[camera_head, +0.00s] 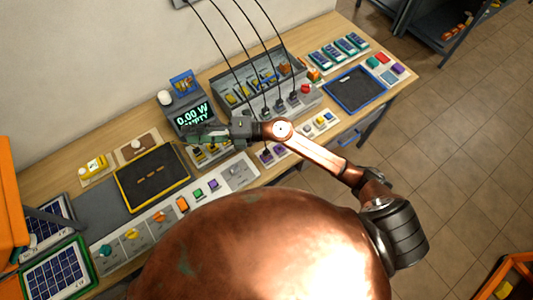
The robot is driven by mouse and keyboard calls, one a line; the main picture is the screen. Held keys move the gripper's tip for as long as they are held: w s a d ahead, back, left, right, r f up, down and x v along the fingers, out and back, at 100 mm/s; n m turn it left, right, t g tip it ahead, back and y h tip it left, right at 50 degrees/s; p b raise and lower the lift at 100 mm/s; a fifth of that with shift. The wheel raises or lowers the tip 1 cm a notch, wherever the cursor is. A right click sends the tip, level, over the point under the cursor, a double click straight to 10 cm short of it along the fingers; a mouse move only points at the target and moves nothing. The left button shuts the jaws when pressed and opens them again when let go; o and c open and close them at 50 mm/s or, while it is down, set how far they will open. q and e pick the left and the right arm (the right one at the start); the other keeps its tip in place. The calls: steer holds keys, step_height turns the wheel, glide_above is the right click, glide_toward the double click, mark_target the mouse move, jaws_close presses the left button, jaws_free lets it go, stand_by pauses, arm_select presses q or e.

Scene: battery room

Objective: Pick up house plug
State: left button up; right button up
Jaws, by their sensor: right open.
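Several black plugs (280,104) on dark cables stand in the grey socket panel at the middle of the workbench (130,131). The picture is too small to tell which of them is the house plug. My right arm reaches in from the right, and my right gripper (191,133) points left, just in front of the display box (188,102) reading "0.00 W EMPTY". The gripper is open, with nothing visible between its fingers. It is left of the plugs and apart from the plug bodies. My left gripper is out of view.
A yellow-rimmed black tray (181,178) lies left of centre, and a blue-rimmed tray (382,97) lies right. Solar panels (58,275) stand at lower left. Cables hang across the space above the socket panel (316,99).

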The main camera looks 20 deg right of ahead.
step_height(320, 180, down, 5)
steer(key=s+a+n+g+h, duration=0.1)
steer(key=s+n+g+h, duration=0.2)
steer(key=n+g+h, duration=0.2)
steer(key=n+h, duration=0.1)
steer(key=h, duration=1.1)
glide_above(266, 151)
steer(key=f, duration=1.6)
steer(key=shift+a, duration=0.3)
steer(key=shift+d+f+p, duration=0.15)
steer(key=shift+f+p, duration=0.15)
steer(key=shift+p, duration=0.05)
steer(key=f+p, duration=0.1)
steer(key=f, duration=0.2)
steer(key=f+p, duration=0.1)
steer(key=f, duration=0.2)
steer(key=shift+s+d, duration=0.2)
steer(key=shift+w+f, duration=0.1)
steer(key=shift+f, duration=0.35)
jaws_close()
